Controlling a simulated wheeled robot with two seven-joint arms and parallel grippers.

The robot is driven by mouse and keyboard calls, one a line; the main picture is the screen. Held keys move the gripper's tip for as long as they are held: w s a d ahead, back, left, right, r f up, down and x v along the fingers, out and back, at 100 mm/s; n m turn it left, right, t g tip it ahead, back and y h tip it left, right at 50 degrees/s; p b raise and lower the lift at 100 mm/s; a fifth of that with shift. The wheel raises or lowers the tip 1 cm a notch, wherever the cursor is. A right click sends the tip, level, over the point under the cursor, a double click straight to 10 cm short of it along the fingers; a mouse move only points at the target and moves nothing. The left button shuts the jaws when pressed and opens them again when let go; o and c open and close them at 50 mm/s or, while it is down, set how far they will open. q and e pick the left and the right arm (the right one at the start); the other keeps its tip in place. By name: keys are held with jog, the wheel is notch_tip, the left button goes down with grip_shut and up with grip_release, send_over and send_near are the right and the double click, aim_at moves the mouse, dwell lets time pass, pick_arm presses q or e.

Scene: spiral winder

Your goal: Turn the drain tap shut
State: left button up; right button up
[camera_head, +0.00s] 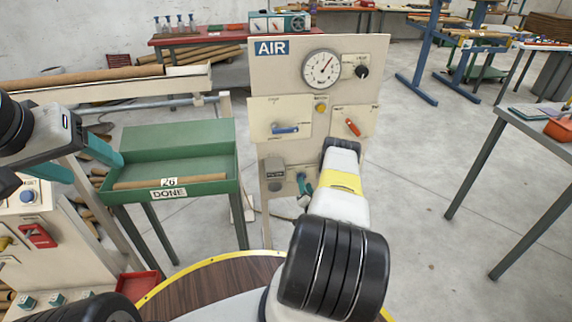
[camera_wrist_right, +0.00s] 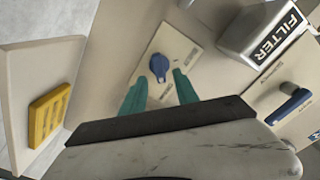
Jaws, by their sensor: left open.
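The air panel (camera_head: 290,75) stands upright ahead. My right gripper (camera_wrist_right: 160,85) is at its lower part, beside the filter (camera_head: 275,172). In the right wrist view its teal fingers are apart and reach toward a small dark blue tap knob (camera_wrist_right: 160,65) on a pale plate. The fingertips flank its near end; contact cannot be told. A dark blue lever (camera_wrist_right: 292,102) sits on another plate near the filter box (camera_wrist_right: 255,35). The small labels are unreadable, so which one is the drain tap is unclear. My left gripper (camera_head: 97,172) is open and empty at the left.
The panel also holds a gauge (camera_head: 321,69), a blue lever (camera_head: 285,129) and a red lever (camera_head: 353,127). A green DONE tray (camera_head: 205,187) with a tube stands left. A yellow part (camera_wrist_right: 50,118) projects near my right gripper.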

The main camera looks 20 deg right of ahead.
jog(key=x, duration=0.3)
jog(key=shift+w, duration=0.25)
jog(key=shift+c, duration=0.3)
grip_shut()
